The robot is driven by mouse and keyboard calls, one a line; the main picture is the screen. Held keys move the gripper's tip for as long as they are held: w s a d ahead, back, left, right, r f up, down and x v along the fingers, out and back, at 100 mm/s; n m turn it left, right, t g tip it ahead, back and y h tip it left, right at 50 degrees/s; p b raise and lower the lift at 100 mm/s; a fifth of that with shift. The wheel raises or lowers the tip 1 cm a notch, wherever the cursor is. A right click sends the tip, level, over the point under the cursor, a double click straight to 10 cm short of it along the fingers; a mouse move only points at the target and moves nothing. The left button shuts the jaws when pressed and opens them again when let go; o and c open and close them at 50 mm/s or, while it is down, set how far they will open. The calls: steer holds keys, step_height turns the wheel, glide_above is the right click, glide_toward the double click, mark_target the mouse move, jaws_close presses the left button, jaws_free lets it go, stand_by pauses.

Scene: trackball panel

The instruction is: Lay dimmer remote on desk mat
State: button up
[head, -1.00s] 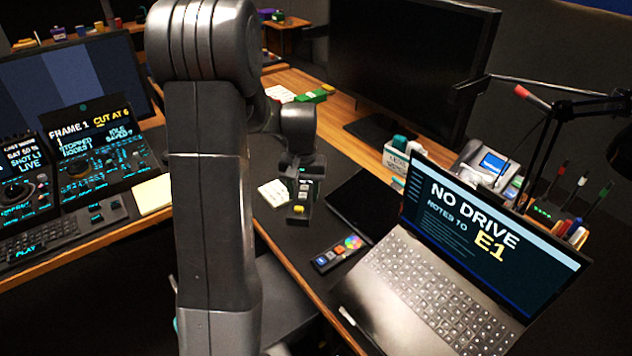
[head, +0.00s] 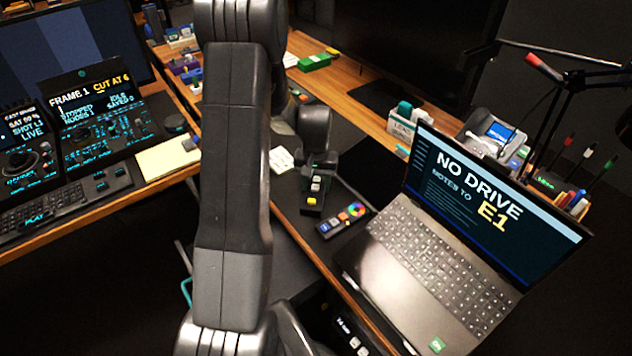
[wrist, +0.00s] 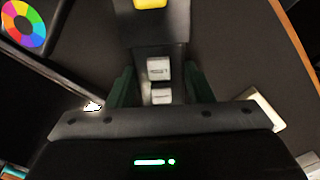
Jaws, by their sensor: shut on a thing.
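My gripper (head: 318,160) is shut on the dimmer remote (head: 312,194), a slim dark bar with white buttons and a yellow button. In the wrist view, the remote (wrist: 155,38) runs up between the green-padded fingers (wrist: 160,84), its far end cut off by the top edge. The desk mat (wrist: 240,50) is the dark flat surface around it; part of it also shows in the head view (head: 287,188). The remote is over or on the mat; I cannot tell whether its underside touches.
A remote with a colour wheel (head: 343,220) lies just right of the held one. An open laptop (head: 440,245) stands further right. White notes (head: 281,160) lie to the left. The wooden desk edge (wrist: 292,30) shows at the wrist view's right.

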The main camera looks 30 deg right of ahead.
mark_target(316, 186)
steer(key=o, duration=1)
step_height(316, 186, up, 12)
steer(key=shift+r, duration=0.1)
